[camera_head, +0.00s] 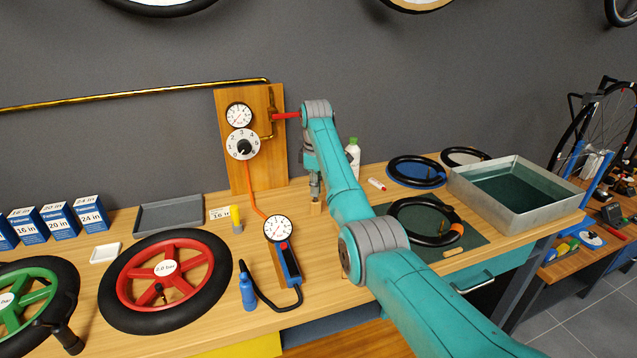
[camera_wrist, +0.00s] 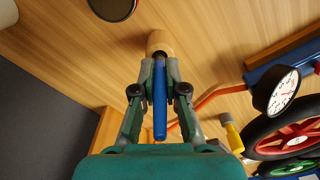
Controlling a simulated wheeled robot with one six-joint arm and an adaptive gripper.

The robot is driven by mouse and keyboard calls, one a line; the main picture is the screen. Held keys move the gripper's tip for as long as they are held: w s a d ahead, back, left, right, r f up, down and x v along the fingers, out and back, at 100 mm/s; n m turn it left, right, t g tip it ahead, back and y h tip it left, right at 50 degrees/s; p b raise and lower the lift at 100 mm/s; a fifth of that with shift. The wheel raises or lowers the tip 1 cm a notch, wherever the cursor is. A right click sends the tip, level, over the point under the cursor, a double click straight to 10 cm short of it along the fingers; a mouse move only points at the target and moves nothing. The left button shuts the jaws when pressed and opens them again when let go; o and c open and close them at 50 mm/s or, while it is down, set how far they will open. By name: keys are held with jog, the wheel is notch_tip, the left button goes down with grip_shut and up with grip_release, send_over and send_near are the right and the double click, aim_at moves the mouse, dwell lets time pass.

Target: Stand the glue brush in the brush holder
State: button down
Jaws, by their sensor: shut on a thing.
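My gripper (camera_wrist: 160,70) is shut on the blue handle of the glue brush (camera_wrist: 160,108), seen between its two fingers in the wrist view. The brush's far end meets a round wooden block (camera_wrist: 160,42), which looks like the brush holder. Whether that end is inside the block or just above it cannot be told. In the head view, my gripper (camera_head: 315,190) points down over the bench beside the wooden gauge board, with the small wooden block (camera_head: 316,208) directly beneath. The brush itself is hard to make out there.
The gauge board (camera_head: 276,175) stands behind left. An inflator gauge (camera_head: 278,229) and yellow bottle (camera_head: 236,220) are on the left. A dark mat (camera_head: 455,245) bears a tyre on the right.

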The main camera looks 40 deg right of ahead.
jog(key=shift+f, duration=0.25)
jog(key=c, duration=1.1)
grip_release()
jog(key=shift+c, duration=0.2)
